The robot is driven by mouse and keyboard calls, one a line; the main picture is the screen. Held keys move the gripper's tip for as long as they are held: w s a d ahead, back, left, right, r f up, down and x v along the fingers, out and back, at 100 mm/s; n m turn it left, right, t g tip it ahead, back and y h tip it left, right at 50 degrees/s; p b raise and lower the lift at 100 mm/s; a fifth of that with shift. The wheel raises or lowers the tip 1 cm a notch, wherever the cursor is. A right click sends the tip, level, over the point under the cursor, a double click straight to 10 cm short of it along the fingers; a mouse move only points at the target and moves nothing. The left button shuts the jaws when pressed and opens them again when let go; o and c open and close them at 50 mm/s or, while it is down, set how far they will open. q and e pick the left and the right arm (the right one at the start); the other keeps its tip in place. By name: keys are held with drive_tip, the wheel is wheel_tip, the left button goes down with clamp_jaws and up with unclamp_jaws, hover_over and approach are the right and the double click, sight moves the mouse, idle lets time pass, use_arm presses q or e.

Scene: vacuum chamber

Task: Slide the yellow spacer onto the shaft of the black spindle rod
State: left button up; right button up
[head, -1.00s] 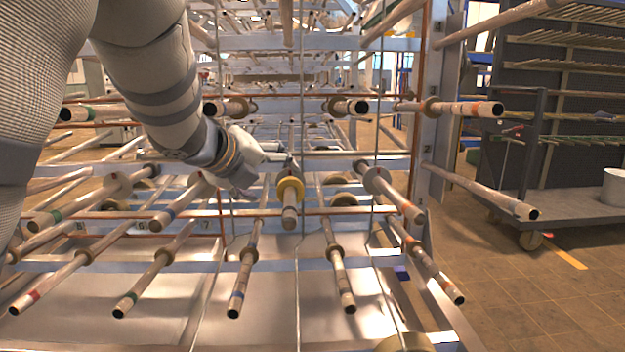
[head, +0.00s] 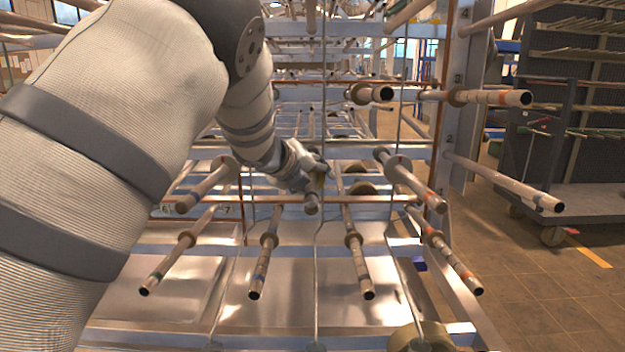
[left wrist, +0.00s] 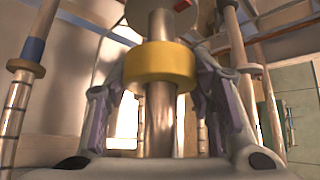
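The yellow spacer (left wrist: 160,65) is a thick ring around a metallic-looking rod (left wrist: 160,115) in the left wrist view. The rod runs through its hole, with a brown disc (left wrist: 160,12) farther up the rod. My left gripper has one finger on each side of the ring, the fingertips against its sides, and looks shut on it. In the head view my left gripper (head: 316,172) covers most of the spacer, and the rod's end (head: 311,203) sticks out below. I cannot tell which rod is the black spindle. My right gripper is not in view.
Several rods with brown discs and coloured bands stick out around the gripper, such as one at right (head: 410,180) and one below (head: 358,262). A thin vertical wire (head: 323,90) passes close by. A dark shelf cart (head: 570,130) stands at right; the floor there is clear.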

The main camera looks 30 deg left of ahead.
use_arm(q)
drive_tip(key=c, duration=0.4)
drive_tip(key=shift+w+a+f+b, duration=0.15)
drive_tip(key=shift+w+a+b, duration=0.2)
drive_tip(key=shift+w, duration=0.35)
drive_tip(key=shift+w+a+f+b, duration=0.15)
drive_tip(key=shift+w+a, duration=0.3)
drive_tip(key=shift+w, duration=0.2)
drive_tip(key=shift+c, duration=0.2)
drive_tip(key=o, duration=1.3)
drive_tip(key=shift+r, duration=0.1)
drive_tip(key=shift+o, duration=0.2)
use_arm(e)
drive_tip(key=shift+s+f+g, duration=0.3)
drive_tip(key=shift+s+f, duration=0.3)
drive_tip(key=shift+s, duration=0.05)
